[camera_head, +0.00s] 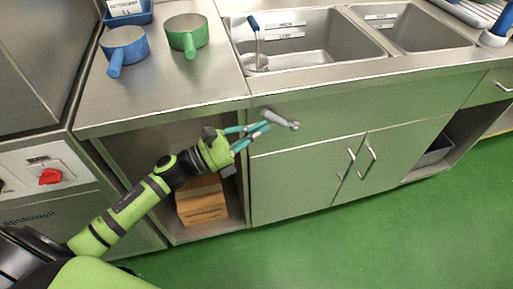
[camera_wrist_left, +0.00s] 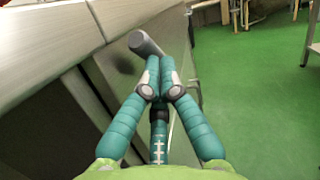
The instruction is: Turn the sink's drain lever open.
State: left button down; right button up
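In the left wrist view the lever (camera_wrist_left: 146,43) shows just beyond my fingertips. My left gripper (camera_head: 267,126) has teal fingers whose tips meet just below the lever. In the wrist view my left gripper (camera_wrist_left: 160,62) also has its tips together, with nothing visible between them. I cannot tell if they touch the lever. My right gripper is out of view.
A blue pan (camera_head: 123,43) and a green pan (camera_head: 187,34) stand on the counter above. A cardboard box (camera_head: 202,203) sits in the open bay below my left forearm. The green floor ahead is clear.

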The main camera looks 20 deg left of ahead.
pick_arm(q)
jog(key=shift+w+d+r+p, duration=0.15)
jog(key=shift+d+r, duration=0.1)
jog(key=shift+r, duration=0.2)
jog(key=shift+w+d+r+p, duration=0.1)
jog(key=shift+w+d+r, duration=0.1)
jog(key=shift+r, duration=0.3)
jog(key=shift+w+d+r+p, duration=0.15)
jog(key=shift+d+r, duration=0.1)
jog(key=shift+r, duration=0.2)
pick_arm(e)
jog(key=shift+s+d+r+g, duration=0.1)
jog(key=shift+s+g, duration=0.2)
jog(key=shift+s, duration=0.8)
pick_arm(q)
jog(key=shift+f, duration=0.1)
